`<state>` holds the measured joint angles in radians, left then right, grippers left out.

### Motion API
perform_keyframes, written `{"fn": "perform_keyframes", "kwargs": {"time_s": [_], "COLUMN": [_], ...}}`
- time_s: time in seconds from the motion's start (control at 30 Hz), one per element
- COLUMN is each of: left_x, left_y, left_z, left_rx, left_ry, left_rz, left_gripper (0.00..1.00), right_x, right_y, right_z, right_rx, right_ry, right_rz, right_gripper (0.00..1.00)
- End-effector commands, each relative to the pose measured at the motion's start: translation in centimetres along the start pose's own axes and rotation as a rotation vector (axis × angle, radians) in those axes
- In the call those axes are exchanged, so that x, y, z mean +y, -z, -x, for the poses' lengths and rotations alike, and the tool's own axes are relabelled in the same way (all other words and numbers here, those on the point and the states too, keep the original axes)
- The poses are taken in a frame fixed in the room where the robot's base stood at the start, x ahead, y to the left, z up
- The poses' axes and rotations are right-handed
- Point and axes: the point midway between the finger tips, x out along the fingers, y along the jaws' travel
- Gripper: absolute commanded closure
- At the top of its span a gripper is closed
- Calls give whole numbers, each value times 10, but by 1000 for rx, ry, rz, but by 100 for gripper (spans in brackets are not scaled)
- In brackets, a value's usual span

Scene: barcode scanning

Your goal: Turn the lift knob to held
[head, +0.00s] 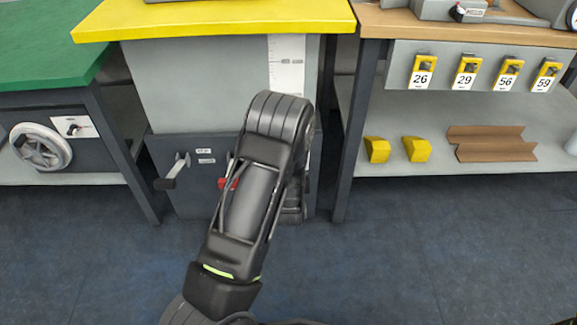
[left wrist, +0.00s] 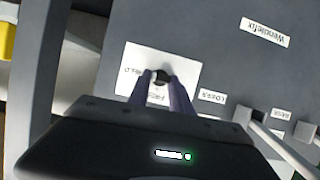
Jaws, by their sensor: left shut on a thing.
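The lift knob (left wrist: 161,76) is a small dark round part on a white label plate (left wrist: 186,73) in the left wrist view. The plate has partly covered lettering that seems to read HELD at its left and FREE lower down. My left gripper (left wrist: 162,82) has its two fingers closed around the knob, one on each side. Which marking the knob points at cannot be told. In the head view my left arm reaches up to the grey panel (head: 185,150) under the yellow tabletop (head: 215,18) and hides the knob and fingertips. My right gripper is not in view.
A black-handled lever (head: 172,175) and a red part (head: 228,183) stick out of the panel left of my arm. Two levers also show at the right of the left wrist view. A table leg (head: 357,130) stands close to the right. The floor in front is clear.

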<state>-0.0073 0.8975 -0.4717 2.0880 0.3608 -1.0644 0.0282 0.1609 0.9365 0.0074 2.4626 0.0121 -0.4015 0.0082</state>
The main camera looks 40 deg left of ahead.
Motion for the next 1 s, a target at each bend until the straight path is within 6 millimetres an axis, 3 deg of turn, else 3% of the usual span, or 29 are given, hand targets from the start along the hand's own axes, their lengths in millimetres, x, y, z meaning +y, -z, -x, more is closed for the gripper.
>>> {"fn": "perform_keyframes", "kwargs": {"time_s": [0.57,0.6,0.83,1.0], "left_x": [0,0,0,0], "left_y": [0,0,0,0], "left_z": [0,0,0,0], "left_rx": [-1,-1,0,0], "left_ry": [21,21,21,21], "left_rz": [-52,-52,-51,-50], "left_gripper": [100,72,54,54], "right_x": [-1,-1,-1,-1], "right_y": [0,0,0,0], "right_z": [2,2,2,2], "right_rx": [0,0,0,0], "right_ry": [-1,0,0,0], "right_rz": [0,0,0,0], "right_gripper": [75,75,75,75]}}
